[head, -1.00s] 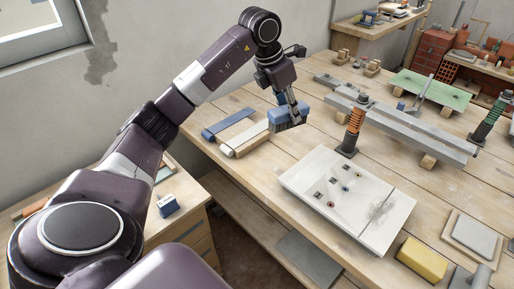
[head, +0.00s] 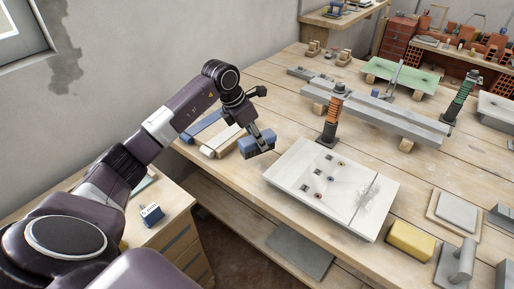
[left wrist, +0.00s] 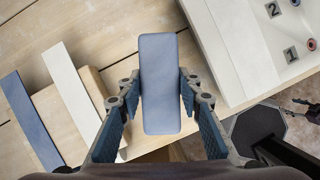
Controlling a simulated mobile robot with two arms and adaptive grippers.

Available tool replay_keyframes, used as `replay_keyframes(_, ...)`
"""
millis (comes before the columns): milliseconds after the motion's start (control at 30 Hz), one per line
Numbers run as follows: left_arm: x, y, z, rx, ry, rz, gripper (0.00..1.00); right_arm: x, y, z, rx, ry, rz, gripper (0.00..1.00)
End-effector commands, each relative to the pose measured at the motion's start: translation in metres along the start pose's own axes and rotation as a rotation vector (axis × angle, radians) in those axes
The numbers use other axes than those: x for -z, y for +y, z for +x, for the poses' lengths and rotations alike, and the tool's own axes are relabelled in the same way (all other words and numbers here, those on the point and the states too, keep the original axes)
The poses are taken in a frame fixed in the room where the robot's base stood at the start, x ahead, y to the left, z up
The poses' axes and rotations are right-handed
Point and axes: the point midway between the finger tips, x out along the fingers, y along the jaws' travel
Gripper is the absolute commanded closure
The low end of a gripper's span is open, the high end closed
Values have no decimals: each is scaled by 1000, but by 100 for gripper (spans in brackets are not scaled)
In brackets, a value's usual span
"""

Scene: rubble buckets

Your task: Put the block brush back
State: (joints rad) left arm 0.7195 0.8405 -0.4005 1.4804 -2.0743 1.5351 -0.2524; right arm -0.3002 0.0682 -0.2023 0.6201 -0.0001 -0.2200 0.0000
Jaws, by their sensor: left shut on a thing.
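The block brush is a blue block (head: 255,147) held by my left gripper (head: 264,137). In the left wrist view the smooth blue back of the brush (left wrist: 160,75) sits between the two fingers of my left gripper (left wrist: 160,95), which are shut on its sides. The brush is by the near left edge of the workbench, between a cream strip and a white board. Its bristles are hidden in the wrist view, and its exact height above the bench is hard to tell. My right gripper is not in view.
The cream strip (head: 222,140) and a blue strip (head: 199,127) lie left of the brush. The white board (head: 310,170) with small numbered fittings lies to its right. An orange-handled tool (head: 333,112) stands behind the board. A yellow sponge-like block (head: 411,241) lies at the front right.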

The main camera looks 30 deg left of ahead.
Motion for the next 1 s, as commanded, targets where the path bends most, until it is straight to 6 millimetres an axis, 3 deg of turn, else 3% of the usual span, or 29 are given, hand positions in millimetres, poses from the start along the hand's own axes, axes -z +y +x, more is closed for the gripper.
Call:
replay_keyframes(333,16,-1,38,2,1,-1,94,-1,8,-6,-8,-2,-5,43)
replay_keyframes(700,18,0,43,-1,0,0,94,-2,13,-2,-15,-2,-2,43)
replay_keyframes(733,18,0,43,0,0,0,66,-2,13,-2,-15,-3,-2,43)
replay_keyframes(900,18,0,42,0,1,-1,50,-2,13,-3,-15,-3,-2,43)
replay_keyframes(1000,18,0,42,0,1,-1,50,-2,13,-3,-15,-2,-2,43)
